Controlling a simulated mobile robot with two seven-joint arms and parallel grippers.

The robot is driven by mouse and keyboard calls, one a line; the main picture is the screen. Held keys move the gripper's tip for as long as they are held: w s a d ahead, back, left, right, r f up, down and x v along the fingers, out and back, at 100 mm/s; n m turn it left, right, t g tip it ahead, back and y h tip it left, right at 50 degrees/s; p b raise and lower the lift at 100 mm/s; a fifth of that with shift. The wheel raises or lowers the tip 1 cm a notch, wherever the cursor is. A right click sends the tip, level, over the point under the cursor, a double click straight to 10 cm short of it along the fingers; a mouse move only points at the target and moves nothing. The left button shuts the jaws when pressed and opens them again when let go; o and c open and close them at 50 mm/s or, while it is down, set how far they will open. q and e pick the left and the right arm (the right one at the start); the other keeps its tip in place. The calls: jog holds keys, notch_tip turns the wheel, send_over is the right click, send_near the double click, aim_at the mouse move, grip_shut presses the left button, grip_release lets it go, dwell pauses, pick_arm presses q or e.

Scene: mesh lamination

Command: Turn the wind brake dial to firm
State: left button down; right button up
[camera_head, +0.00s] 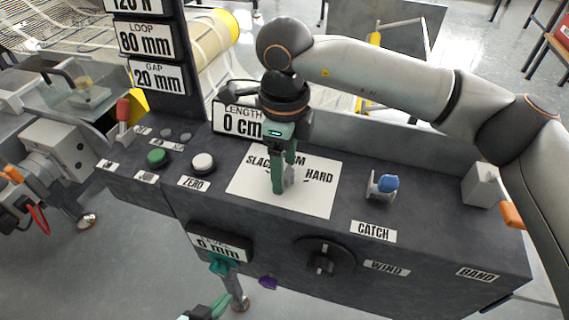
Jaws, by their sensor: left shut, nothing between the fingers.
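A white scale card (315,202) lies on the dark console top, reading SLACK at left and HARD at right. Between them, a word ending in M is partly covered by my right gripper. A small grey knob (290,178) stands on the card, mostly hidden by the fingers. My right gripper (283,182) points down at the knob with its green fingers close about it; I cannot tell whether they grip it. The knob's pointing direction is hidden. My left gripper (207,308) is shut and empty at the bottom edge, below the console front.
A black rotary knob (323,258) sits on the console front, beside a WIND label (387,268). A blue-capped switch (386,184) stands right of the card, above a CATCH label. Green (157,157) and white (203,163) buttons are to the left. A LENGTH display (238,121) stands behind.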

jog(key=shift+o, duration=0.4)
jog(key=shift+r, duration=0.1)
notch_tip(320, 180, up, 12)
jog(key=p, duration=0.1)
jog(key=shift+r, duration=0.15)
jog(key=shift+s, duration=0.1)
